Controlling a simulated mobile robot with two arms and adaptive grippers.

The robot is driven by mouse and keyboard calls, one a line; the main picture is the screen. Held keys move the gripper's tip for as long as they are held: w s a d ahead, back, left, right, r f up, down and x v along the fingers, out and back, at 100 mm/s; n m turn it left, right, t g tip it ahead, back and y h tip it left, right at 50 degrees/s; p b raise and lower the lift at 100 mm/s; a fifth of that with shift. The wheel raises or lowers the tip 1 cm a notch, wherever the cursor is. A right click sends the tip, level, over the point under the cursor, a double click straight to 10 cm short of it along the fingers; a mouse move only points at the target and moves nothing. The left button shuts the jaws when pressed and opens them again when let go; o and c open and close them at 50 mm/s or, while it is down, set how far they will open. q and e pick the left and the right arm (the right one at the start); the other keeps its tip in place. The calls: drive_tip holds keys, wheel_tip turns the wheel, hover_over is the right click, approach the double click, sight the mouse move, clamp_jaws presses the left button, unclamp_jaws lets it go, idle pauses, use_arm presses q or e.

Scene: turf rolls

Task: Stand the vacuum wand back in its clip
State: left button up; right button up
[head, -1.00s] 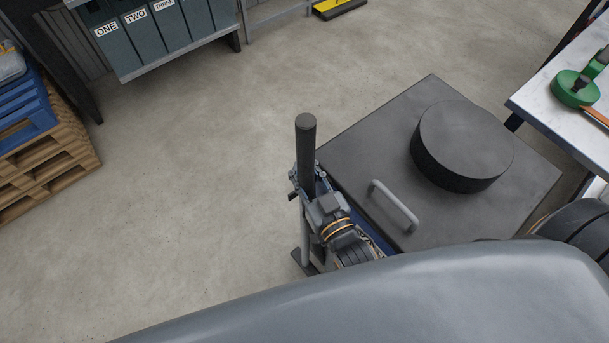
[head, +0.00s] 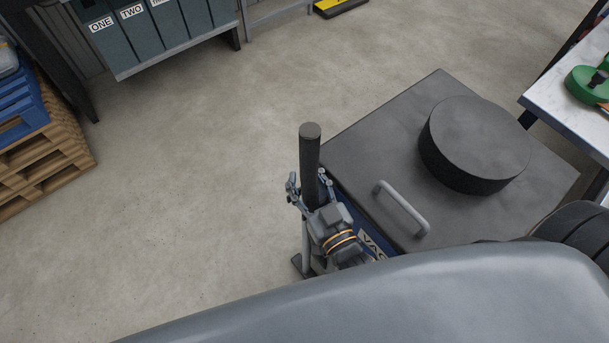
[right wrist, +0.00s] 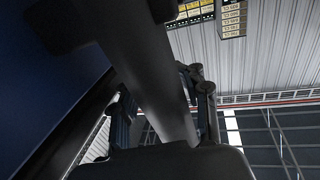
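The vacuum wand (head: 309,155) is a dark tube standing about upright beside the vacuum (head: 365,140), which has a dark flat lid, a round black cap, a grey handle and a blue labelled side. My right gripper (head: 309,184) is at the wand, its fingers spread on either side with the wand between them. In the right wrist view the wand (right wrist: 150,75) runs diagonally close to the camera, between the fingers. The clip is hidden behind the gripper and wand, so I cannot tell how the wand sits in it. My left gripper is not in view.
A white-topped table (head: 570,125) with a green tool (head: 588,86) stands at the right. Wooden pallets (head: 45,170) with a blue one on top are at the left. A shelf of binders (head: 150,35) is at the back. The floor left of the wand is clear.

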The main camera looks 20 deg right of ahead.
drive_tip(key=shift+r, duration=0.1)
drive_tip(key=shift+s, duration=0.2)
drive_tip(key=s+d+b, duration=0.1)
drive_tip(key=s, duration=1)
drive_tip(key=shift+s+d, duration=0.3)
drive_tip(key=shift+d, duration=0.05)
